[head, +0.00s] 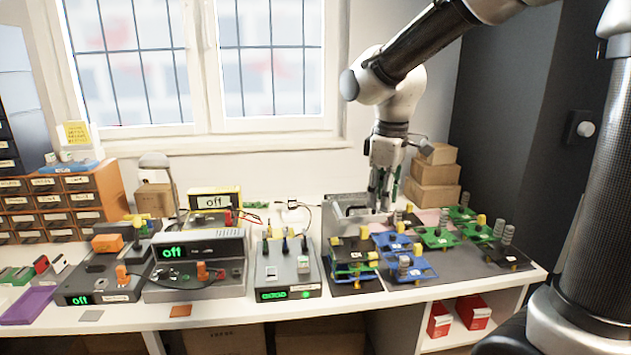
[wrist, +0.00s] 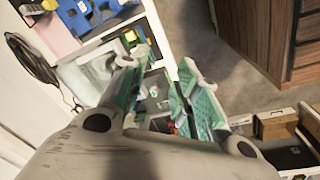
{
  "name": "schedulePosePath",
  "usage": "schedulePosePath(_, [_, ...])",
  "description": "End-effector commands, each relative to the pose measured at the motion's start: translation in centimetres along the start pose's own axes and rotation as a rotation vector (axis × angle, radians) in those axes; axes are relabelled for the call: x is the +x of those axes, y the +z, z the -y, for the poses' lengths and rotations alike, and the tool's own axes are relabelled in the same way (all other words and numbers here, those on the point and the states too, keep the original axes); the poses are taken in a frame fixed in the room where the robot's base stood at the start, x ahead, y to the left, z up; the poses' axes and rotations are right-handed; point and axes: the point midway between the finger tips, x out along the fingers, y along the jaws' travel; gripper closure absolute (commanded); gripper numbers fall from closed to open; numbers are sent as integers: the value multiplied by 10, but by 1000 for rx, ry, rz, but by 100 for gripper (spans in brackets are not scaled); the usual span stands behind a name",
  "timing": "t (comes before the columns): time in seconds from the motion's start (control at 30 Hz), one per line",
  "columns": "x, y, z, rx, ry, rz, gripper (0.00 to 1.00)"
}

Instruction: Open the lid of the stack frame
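A grey metal frame or box (head: 345,212), which looks like the stack frame, stands at the back of the white table behind the circuit boards. Boards and my gripper cover part of it, and I cannot make out its lid clearly. My gripper (head: 383,200) points down over the right part of it; I cannot tell whether it touches. In the wrist view my gripper (wrist: 165,65) shows its two green-padded fingers apart, with nothing held between them.
Stacked black and blue boards (head: 352,262) stand in front of the frame, with green boards (head: 438,237) to the right. A grey device with levers (head: 285,270) is at left. Brown cartons (head: 434,175) stand behind right.

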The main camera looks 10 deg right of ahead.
Motion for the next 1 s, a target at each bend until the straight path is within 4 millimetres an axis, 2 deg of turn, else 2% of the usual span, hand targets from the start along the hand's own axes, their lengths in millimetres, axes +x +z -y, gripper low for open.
schedulePosePath(0.07, [1, 1, 1, 58, -4, 4, 69])
schedulePosePath(0.17, [12, 22, 17, 196, -30, 38, 69])
schedulePosePath(0.5, [-20, 144, 52, 682, 3, -70, 69])
schedulePosePath(0.63, [-30, 184, 65, 798, 40, -149, 69])
schedulePosePath(0.8, [-45, 208, 68, 867, 92, -231, 69])
schedulePosePath(1.0, [-49, 212, 67, 880, 103, -246, 69])
